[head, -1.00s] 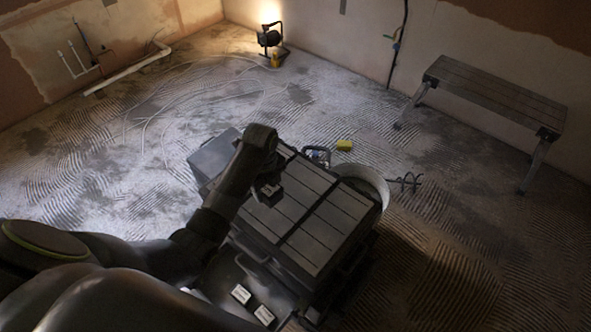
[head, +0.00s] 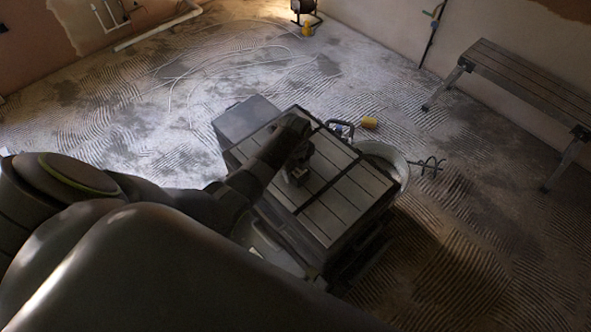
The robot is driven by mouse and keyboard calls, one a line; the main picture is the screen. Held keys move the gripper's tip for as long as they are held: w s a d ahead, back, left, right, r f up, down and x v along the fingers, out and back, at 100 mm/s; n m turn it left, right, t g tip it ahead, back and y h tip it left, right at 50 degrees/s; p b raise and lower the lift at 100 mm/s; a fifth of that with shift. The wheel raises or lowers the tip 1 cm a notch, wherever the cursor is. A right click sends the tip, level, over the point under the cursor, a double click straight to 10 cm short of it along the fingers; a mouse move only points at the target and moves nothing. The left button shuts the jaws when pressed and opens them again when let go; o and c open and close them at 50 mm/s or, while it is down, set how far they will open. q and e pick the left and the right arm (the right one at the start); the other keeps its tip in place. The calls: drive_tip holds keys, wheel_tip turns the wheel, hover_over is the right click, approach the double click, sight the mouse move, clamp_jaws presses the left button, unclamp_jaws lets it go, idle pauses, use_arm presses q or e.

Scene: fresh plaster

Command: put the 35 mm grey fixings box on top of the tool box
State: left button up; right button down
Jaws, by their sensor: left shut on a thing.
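The tool box (head: 345,187) is the large dark box with a grooved grey lid in the middle of the head view. My left gripper (head: 296,177) is over the left part of its lid, pointing down. It is shut on a small grey box (head: 299,173), the fixings box, which is mostly hidden by the fingers. I cannot tell whether the box touches the lid or is held just above it. My right gripper is not in view.
A grey case (head: 243,118) stands at the tool box's far left. A bench (head: 520,85) stands at the right wall. The lid's right half is clear.

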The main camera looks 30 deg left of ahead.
use_arm(q)
drive_tip(key=shift+f, duration=0.15)
drive_tip(key=o, duration=1.2)
drive_tip(key=shift+c, duration=0.2)
wheel_tip(320, 180, up, 12)
